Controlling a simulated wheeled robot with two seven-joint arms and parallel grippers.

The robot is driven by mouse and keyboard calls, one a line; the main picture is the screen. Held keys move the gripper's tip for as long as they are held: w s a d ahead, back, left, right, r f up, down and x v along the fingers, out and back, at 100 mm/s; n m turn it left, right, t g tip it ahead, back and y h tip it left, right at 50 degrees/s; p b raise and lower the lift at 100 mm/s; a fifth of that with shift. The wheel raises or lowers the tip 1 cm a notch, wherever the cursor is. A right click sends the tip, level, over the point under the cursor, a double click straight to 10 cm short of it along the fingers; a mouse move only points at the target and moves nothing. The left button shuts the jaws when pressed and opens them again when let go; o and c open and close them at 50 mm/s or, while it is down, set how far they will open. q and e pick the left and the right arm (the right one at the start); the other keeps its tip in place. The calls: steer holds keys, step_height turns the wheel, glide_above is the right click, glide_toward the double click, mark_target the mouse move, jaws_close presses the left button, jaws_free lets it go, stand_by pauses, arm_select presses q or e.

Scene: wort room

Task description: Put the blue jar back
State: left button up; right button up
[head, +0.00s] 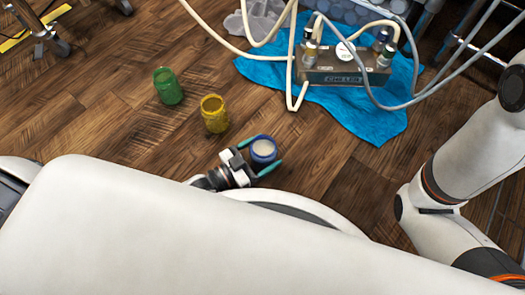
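The blue jar (264,150) stands upright on the wooden floor, right in front of my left gripper (258,156). The gripper's two teal-tipped fingers are spread wide, one at the jar's upper left and one at its lower right. They reach around the near part of the jar, and I cannot tell whether they touch it. The jar is open at the top with a pale inside. A yellow jar (214,114) and a green jar (168,86) stand on the floor to the upper left. My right arm is at the right edge; its gripper is out of view.
A blue cloth (390,121) lies at the upper right, with a grey metal manifold box (342,76) and several hoses (291,62) on it. A metal rack stands behind it. A wheeled stand (40,32) is at the upper left. The floor left of the jars is clear.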

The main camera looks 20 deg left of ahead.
arm_select(q)
steer(key=shift+o, duration=0.7)
steer(key=shift+r, duration=0.1)
